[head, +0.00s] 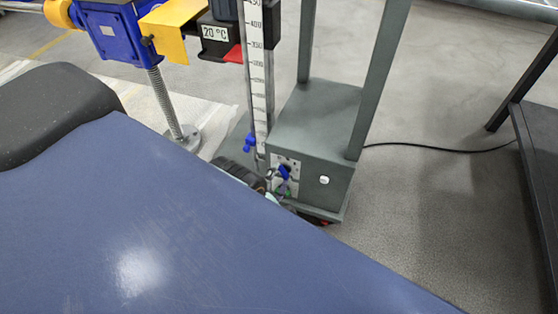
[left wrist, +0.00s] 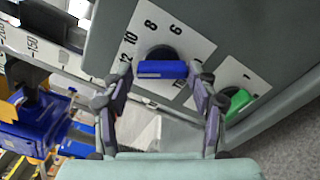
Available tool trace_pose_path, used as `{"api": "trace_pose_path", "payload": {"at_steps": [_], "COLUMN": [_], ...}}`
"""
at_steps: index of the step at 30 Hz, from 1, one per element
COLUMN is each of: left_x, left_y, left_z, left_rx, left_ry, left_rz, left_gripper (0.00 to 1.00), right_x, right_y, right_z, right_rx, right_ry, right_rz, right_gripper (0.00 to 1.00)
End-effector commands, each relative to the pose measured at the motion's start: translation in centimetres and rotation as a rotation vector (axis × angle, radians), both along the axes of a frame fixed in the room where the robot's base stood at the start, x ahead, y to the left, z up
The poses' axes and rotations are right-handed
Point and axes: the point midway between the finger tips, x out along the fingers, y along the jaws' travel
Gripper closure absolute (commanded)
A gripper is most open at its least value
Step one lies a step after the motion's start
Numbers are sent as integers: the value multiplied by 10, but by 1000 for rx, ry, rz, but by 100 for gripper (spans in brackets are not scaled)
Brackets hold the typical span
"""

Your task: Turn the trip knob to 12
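A blue knob (left wrist: 162,69) sits on a white dial plate (left wrist: 203,47) on a grey panel in the left wrist view. The numbers 6, 8, 10 and 12 run along the plate's upper and left side. The knob's bar lies level in that picture; I cannot tell which number it points at. The blue knob also shows small in the head view (head: 284,172). My left gripper (left wrist: 162,76) is open, with one fingertip on each side of the bar. A gap shows at the left fingertip; contact at the right one is unclear. My right gripper is not in view.
A green knob (left wrist: 238,99) sits on a second plate close to the right finger. The grey box (head: 317,125) carries the panel, a white button (head: 324,180) and uprights. A scale post stands left of it. A black cable (head: 440,148) crosses the floor.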

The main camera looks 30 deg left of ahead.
Motion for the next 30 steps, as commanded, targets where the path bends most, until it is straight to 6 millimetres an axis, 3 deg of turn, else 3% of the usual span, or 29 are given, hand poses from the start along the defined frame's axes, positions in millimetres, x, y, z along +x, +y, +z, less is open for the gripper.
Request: {"api": "trace_pose_path", "payload": {"at_steps": [5,17,23,30], "left_x": [-2,-8,-38,-86], "left_y": [0,-3,-10,-21], "left_z": [-1,-3,-4,-3], "left_rx": [0,0,0,0], "left_ry": [3,9,12,10], "left_rz": [-1,-2,-1,-3], "left_gripper": [25,25,25,25], "right_x": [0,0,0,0], "right_y": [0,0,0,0], "right_z": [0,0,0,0], "right_rx": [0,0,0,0], "right_ry": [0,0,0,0], "right_rz": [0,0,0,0], "right_gripper": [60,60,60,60]}}
